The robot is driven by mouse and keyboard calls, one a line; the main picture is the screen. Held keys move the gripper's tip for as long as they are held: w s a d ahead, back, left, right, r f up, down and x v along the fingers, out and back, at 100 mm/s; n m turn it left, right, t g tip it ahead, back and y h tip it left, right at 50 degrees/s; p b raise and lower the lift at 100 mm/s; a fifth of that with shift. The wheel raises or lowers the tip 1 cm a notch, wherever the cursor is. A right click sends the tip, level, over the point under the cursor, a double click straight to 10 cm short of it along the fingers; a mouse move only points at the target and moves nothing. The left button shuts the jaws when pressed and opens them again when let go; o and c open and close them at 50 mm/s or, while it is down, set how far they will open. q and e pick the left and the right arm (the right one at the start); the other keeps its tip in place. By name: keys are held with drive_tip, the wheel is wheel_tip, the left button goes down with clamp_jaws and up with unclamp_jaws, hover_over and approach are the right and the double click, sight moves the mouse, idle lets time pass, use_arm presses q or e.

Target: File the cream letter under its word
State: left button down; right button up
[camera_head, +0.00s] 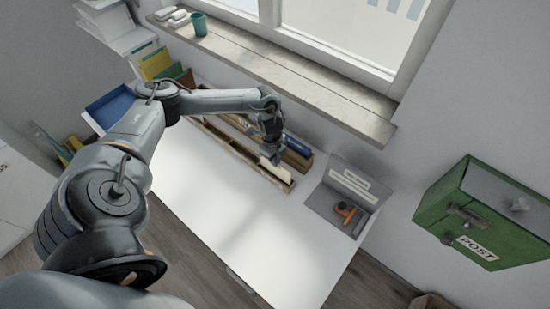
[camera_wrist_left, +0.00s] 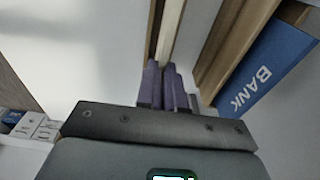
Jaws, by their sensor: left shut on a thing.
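The cream letter (camera_head: 274,172) is upright, low over the long wooden rack (camera_head: 236,152) on the white desk. My left gripper (camera_head: 270,157) is shut on its upper edge. In the left wrist view the dark fingers (camera_wrist_left: 166,88) close on the cream letter (camera_wrist_left: 170,32), which stands beside a wooden rail. I cannot tell whether its lower edge touches the rack. A blue piece (camera_head: 298,145) sits in the rear wooden holder; in the left wrist view the blue piece (camera_wrist_left: 268,68) reads BANK. Other words are hidden behind my arm. My right gripper is out of view.
A grey tray (camera_head: 320,201) with an orange-and-black item lies right of the rack. A green POST box (camera_head: 483,214) hangs on the right wall. A blue tray (camera_head: 108,105) is at the far left. The desk's front is clear.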

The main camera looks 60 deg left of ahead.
use_arm(q)
drive_tip(key=shift+f+b, duration=0.85)
drive_tip(key=shift+f, duration=0.8)
drive_tip(key=shift+f, duration=0.1)
drive_tip(key=c, duration=1.2)
unclamp_jaws()
drive_tip(key=r, duration=0.7)
drive_tip(key=a+r, duration=0.1)
drive_tip(key=r, duration=0.2)
drive_tip(key=shift+s+r, duration=0.2)
drive_tip(key=shift+r, duration=0.2)
drive_tip(key=shift+f, duration=0.1)
